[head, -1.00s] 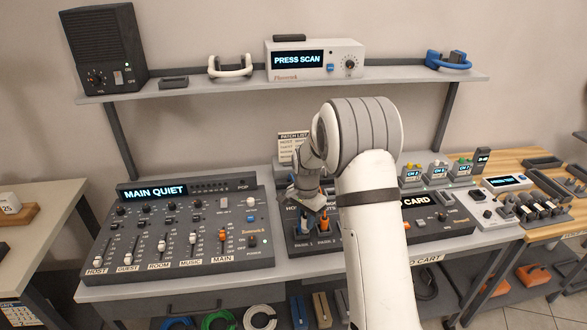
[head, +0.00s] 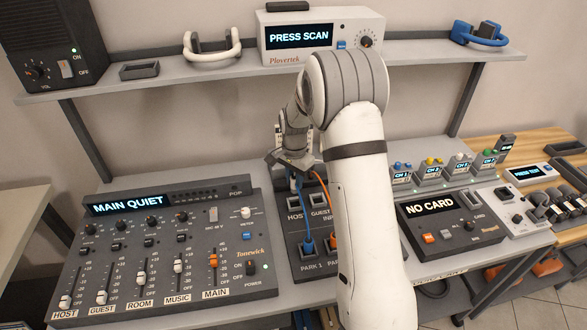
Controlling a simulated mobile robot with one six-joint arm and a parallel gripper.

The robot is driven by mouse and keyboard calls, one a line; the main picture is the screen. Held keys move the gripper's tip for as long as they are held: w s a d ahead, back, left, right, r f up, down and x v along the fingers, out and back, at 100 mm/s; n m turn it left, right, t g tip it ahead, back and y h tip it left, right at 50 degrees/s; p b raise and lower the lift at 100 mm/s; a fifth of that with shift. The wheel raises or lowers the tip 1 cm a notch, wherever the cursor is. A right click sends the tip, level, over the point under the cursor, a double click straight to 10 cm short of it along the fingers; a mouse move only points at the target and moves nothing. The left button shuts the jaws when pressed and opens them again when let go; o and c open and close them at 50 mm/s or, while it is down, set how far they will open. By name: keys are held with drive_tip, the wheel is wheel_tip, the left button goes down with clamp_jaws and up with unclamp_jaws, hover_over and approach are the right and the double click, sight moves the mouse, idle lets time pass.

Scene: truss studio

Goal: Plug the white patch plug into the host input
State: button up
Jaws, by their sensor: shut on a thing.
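The dark patch panel (head: 294,245) stands in the middle of the desk, partly hidden by my arm. Its HOST and GUEST labels show above the PARK labels. A blue plug (head: 307,243) stands at PARK 1, and an orange plug (head: 333,242) stands beside it, partly behind my arm. My gripper (head: 292,165) is over the back part of the panel, above the HOST label. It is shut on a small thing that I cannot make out. I cannot pick out the white patch plug, and the gripper hides the sockets behind the HOST label.
The mixer (head: 158,255) stands left of the panel. The card unit (head: 437,228) and several small coloured boxes are to the right. My arm covers the panel's right side.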

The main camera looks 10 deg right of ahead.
sight(295, 192)
drive_tip(key=shift+d+f+b, duration=0.1)
drive_tip(key=shift+f+b, duration=1.45)
drive_tip(key=shift+f, duration=1.3)
drive_tip(key=shift+f+b, duration=0.6)
drive_tip(key=shift+b, duration=0.1)
drive_tip(key=o, duration=0.7)
drive_tip(key=shift+r+p, duration=3.05)
drive_tip(key=shift+r, duration=2.5)
